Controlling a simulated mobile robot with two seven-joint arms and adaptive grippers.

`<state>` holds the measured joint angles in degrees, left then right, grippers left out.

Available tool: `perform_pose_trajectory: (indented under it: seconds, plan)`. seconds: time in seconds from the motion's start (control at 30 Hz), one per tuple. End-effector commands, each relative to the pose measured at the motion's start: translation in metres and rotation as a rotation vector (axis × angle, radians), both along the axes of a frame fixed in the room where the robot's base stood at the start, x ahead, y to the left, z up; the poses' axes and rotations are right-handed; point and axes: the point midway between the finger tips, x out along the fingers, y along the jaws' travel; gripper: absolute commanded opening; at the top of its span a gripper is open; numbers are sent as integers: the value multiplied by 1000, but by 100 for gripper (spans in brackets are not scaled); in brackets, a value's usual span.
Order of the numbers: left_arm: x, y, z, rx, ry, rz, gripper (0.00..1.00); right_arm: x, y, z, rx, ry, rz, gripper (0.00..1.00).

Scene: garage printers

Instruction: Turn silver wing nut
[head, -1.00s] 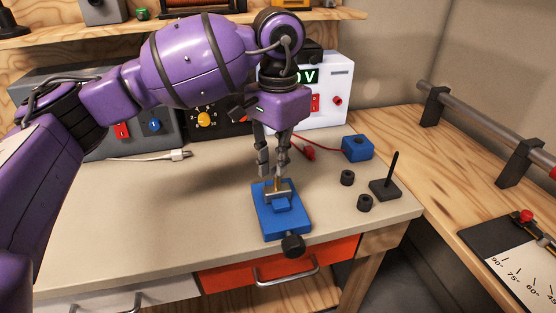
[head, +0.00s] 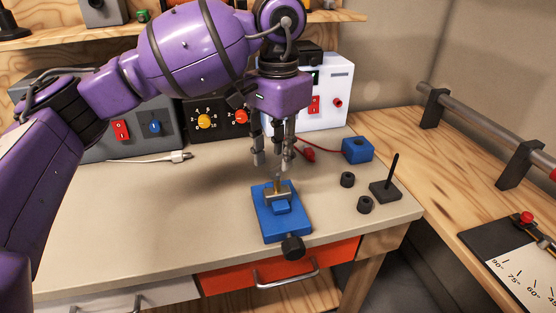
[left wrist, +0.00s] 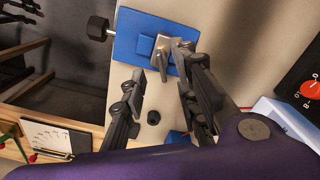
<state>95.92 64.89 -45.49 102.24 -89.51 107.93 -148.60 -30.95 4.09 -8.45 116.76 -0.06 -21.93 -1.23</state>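A blue fixture (head: 265,229) lies on the bench, with a silver metal piece (head: 273,196) and a thin brass-coloured post (head: 279,184) at its far end. I cannot clearly tell the silver wing nut apart from this metal. My left gripper (head: 274,163) points down, open and empty, a little above the post. In the left wrist view the fingers of my left gripper (left wrist: 162,73) are apart, with the silver piece (left wrist: 180,54) and blue fixture (left wrist: 135,32) beyond the fingertips. My right gripper is not in view.
A black knob (head: 292,247) sticks out of the fixture's near end. Two black round pieces (head: 347,179) (head: 365,204), a black base with an upright rod (head: 386,190) and a blue block (head: 357,149) stand to the right. Power boxes line the back. The bench's left is mostly clear.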

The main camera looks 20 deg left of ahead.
Motion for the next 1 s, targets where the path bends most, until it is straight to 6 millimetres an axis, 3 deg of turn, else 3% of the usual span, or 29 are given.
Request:
perform_pose_trajectory:
  seconds: [0.2, 0.4, 0.6, 1.0]
  plan:
    - [1, -1, 50, -2, -4, 0, 28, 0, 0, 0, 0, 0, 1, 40]
    - [1, 0, 83, 0, -3, 1, 28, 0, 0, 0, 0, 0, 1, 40]
    - [0, 0, 94, 0, -1, 1, 28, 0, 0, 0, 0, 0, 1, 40]
    - [0, 0, 94, 0, 0, 1, 28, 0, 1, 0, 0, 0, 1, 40]
